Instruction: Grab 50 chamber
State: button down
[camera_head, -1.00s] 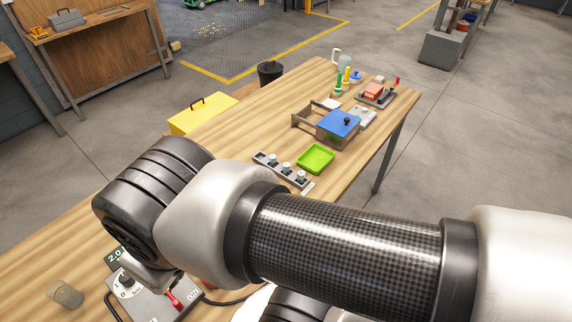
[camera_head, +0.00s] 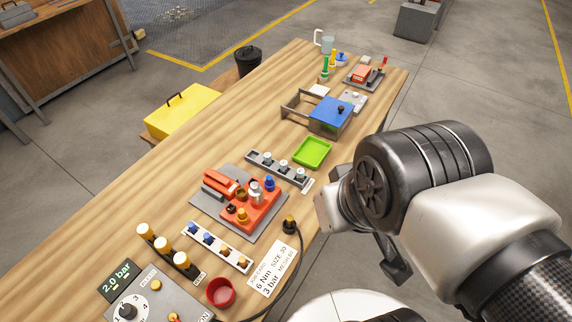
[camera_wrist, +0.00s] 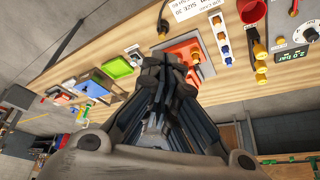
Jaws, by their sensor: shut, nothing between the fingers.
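Three racks of small parts lie on the bench, and I cannot read which part is the 50 chamber. A dark rack (camera_head: 192,268) holds cream-topped cylinders with yellow rims. A white rack (camera_head: 243,268) holds small blue and orange pieces. A grey rack (camera_head: 256,158) beside the green tray holds several silver-white pieces. A red fixture (camera_head: 264,215) on a grey plate carries a silver part and coloured fittings. My gripper (camera_wrist: 170,62) is shut and empty, in front of the fixture in the wrist view. In the head view my wrist is off the bench's right edge.
A green tray (camera_head: 313,152), a blue-lidded box (camera_head: 331,114) and bottles stand farther along the bench. A red cup (camera_head: 220,291), a pressure box (camera_head: 152,303) and a printed card (camera_head: 274,267) are near. A cable runs along the right edge.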

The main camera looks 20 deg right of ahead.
aim_at(284, 166)
jog(key=i+l+u, duration=0.35)
jog(key=l, duration=0.3)
jog(key=i+l+u, duration=0.2)
jog(key=l, duration=0.15)
jog(key=i+l+u, duration=0.15)
jog(key=l, duration=0.2)
jog(key=i+l+u, duration=0.2)
jog(key=l, duration=0.2)
jog(key=k, duration=0.1)
